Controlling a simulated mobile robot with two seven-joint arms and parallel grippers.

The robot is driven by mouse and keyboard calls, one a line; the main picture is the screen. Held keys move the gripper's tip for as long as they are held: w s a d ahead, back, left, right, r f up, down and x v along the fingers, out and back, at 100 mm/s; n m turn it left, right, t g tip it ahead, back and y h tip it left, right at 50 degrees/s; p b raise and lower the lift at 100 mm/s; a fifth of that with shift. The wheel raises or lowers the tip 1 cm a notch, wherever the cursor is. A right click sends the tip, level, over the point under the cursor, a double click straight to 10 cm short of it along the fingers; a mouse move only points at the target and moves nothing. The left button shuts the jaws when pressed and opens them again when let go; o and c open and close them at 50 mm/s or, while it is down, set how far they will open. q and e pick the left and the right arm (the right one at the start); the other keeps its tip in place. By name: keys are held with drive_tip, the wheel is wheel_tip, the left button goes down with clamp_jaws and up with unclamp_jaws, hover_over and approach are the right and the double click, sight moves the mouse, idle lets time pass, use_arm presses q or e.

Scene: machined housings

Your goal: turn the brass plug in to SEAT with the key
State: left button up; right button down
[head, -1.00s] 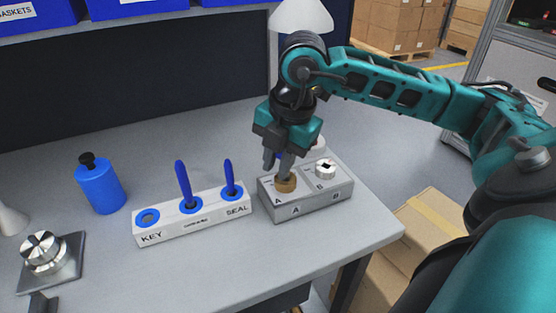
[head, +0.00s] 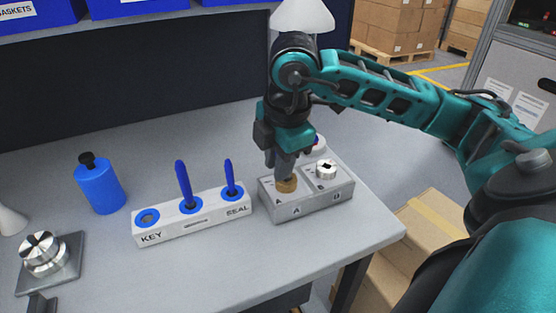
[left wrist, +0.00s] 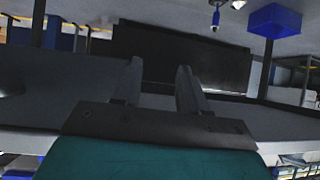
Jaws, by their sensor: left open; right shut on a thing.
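The brass plug (head: 287,186) sits in position A of the grey housing (head: 312,203). My right gripper (head: 284,172) points down right over the plug, its fingers shut on the key. The key is hidden by the fingers, and I cannot make out how its tip meets the plug. The KEY hole (head: 148,217) of the white rack (head: 170,233) is empty. My left gripper (left wrist: 159,68) is open and empty in the left wrist view, away from the housing.
Two blue tools (head: 183,185) stand in the rack. A silver slotted plug (head: 326,169) sits in position B. A blue bottle (head: 100,187) and a silver knob on a plate (head: 66,270) stand to the left. The table's right edge is close to the housing.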

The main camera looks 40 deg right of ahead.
drive_tip(key=shift+d, duration=0.1)
drive_tip(key=shift+m+h, duration=0.3)
drive_tip(key=shift+m, duration=1.1)
drive_tip(key=shift+s, duration=0.1)
drive_tip(key=shift+m, duration=0.7)
drive_tip(key=shift+r+m+p, duration=0.15)
drive_tip(key=shift+m+p, duration=0.15)
drive_tip(key=shift+p, duration=0.45)
drive_tip(key=shift+f+m+g+p, duration=0.2)
drive_tip(key=shift+m+g+p, duration=0.1)
drive_tip(key=shift+m+p, duration=0.15)
